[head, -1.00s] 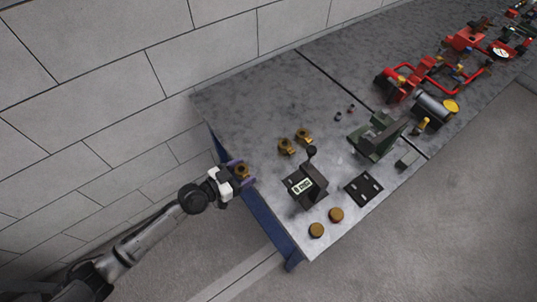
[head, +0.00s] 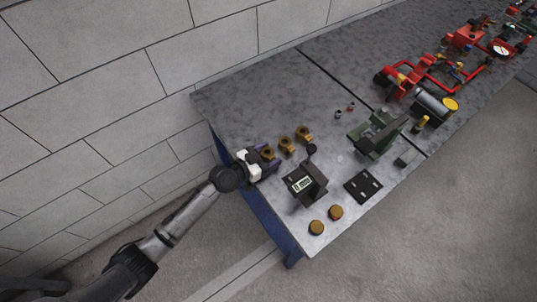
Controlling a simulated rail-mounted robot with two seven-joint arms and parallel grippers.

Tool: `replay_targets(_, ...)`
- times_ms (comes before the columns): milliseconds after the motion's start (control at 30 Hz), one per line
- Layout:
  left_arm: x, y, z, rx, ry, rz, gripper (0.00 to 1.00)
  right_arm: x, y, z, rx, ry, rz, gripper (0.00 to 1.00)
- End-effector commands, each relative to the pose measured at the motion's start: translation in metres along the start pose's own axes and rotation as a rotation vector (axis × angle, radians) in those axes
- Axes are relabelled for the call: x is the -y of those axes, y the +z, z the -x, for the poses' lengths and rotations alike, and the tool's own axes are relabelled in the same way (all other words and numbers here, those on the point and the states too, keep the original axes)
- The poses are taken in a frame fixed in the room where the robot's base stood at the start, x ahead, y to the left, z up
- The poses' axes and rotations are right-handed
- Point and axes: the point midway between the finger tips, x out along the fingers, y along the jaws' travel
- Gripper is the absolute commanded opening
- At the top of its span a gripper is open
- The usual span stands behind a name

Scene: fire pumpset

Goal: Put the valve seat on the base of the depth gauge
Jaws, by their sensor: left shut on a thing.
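My left gripper (head: 266,156) is over the table's near left corner, shut on a brass valve seat (head: 267,152) between its purple fingers. Two similar brass pieces, one nearer (head: 286,144) and one farther (head: 303,133), stand in a row just to its right. The depth gauge (head: 303,184) is a dark block with a lit digital display and a black knob on top, to the lower right of the gripper. The held piece is apart from the gauge. Whether it touches the table is too small to tell. My right gripper is out of view.
Two brown discs (head: 326,219) lie at the near edge. A black plate with holes (head: 363,186) and a green fixture (head: 374,137) are right of the gauge. Red pipework (head: 430,75) fills the far right. The table's far left (head: 260,105) is clear.

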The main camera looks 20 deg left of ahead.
Motion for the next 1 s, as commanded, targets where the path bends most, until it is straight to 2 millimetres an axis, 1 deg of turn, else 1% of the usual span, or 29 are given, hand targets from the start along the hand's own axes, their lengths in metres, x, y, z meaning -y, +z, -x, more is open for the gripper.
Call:
replay_targets(167, 0.0001, -0.0002, 0.0001, -0.002, 0.0, 0.0, 0.34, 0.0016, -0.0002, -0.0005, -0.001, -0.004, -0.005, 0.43)
replay_targets(333, 0.0001, 0.0045, -0.0005, -0.002, 0.0, -0.001, 0.34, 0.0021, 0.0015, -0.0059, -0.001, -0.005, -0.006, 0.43)
replay_targets(367, -0.0001, 0.0049, -0.0003, 0.0, 0.0, 0.0, 0.67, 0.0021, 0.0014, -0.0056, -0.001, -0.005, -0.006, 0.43)
replay_targets(600, -0.0001, 0.004, -0.0001, 0.0, 0.0, 0.0, 0.9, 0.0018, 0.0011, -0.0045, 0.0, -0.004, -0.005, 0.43)
replay_targets(633, -0.0001, 0.004, -0.0001, 0.0, 0.0, 0.0, 0.91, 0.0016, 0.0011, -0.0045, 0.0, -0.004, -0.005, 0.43)
replay_targets(867, -0.0002, 0.0038, 0.0, 0.0, 0.0, 0.001, 0.91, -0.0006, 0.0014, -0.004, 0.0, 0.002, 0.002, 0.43)
replay_targets(1000, -0.0004, 0.0025, 0.0002, 0.001, 0.0, 0.003, 0.91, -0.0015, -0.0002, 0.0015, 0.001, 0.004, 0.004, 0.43)
